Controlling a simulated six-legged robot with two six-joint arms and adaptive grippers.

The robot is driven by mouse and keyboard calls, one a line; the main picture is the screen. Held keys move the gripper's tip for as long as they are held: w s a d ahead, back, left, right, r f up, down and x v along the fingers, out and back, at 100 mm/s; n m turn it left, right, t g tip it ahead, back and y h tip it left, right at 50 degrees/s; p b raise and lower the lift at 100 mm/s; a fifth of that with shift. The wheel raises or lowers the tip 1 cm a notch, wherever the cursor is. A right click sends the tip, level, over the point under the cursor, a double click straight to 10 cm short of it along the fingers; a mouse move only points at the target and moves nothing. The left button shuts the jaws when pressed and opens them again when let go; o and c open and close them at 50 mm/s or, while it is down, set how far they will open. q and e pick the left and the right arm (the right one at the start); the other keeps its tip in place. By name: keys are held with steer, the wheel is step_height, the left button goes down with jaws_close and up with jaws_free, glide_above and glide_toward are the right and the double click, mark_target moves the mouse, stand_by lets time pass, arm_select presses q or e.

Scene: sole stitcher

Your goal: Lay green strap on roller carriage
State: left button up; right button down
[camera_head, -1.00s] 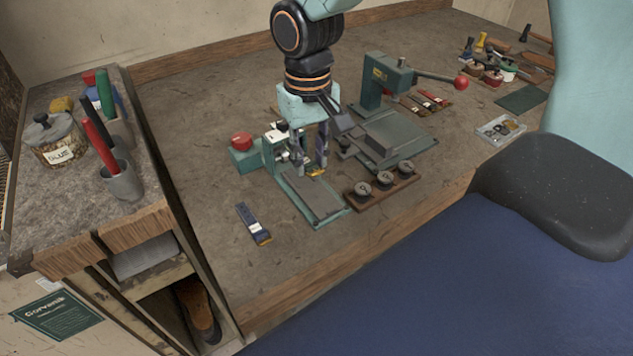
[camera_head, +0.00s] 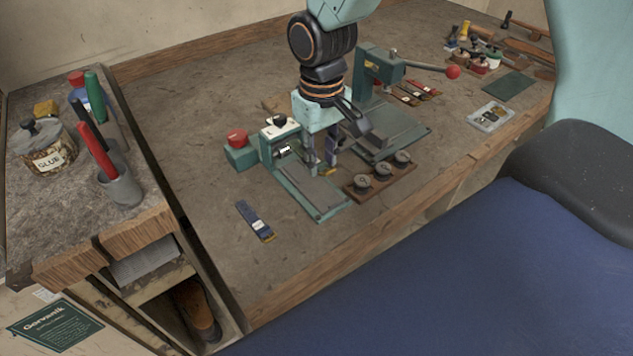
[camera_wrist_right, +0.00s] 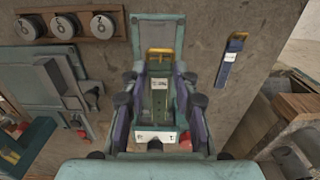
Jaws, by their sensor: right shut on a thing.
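My right gripper (camera_head: 321,163) points down over the near teal machine on the bench. It is shut on the green strap, which shows in the right wrist view (camera_wrist_right: 160,97) between the two fingers, with a white label and a yellow far end. In the head view only a small yellow tip (camera_head: 326,171) shows below the fingers. The machine's flat grey bed (camera_head: 318,194), which looks like the roller carriage, lies under and in front of the gripper. I cannot tell whether the strap touches it. My left gripper is not in view.
A blue strap (camera_head: 255,221) lies on the bench left of the bed. A wooden rack with several spools (camera_head: 382,177) stands close to its right. A second teal machine with a red-knobbed lever (camera_head: 453,72) stands behind right. Bench space in front of the blue strap is clear.

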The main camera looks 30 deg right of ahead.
mark_target(322, 160)
steer(key=f, duration=0.4)
steer(key=shift+w+d+f, duration=0.3)
steer(key=shift+w+d, duration=0.05)
steer(key=shift+d, duration=0.05)
steer(key=f, duration=0.1)
steer(key=f+b, duration=0.1)
steer(key=shift+s+a+f, duration=0.3)
steer(key=shift+s, duration=0.05)
steer(key=shift+w+d+f, duration=0.25)
steer(key=shift+w, duration=0.05)
steer(key=c, duration=1.4)
jaws_free()
steer(key=o, duration=0.4)
steer(key=shift+s+a+r, duration=0.2)
steer(key=shift+s, duration=0.05)
steer(key=shift+w+d+f, duration=0.1)
steer(key=shift+w+d, duration=0.05)
steer(key=shift+w, duration=0.05)
step_height(322, 160, up, 11)
steer(key=shift+f+p, duration=0.1)
steer(key=shift+p, duration=0.85)
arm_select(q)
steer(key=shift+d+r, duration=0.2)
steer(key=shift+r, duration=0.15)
arm_select(e)
steer(key=shift+s+r, duration=0.1)
steer(key=shift+r, duration=0.55)
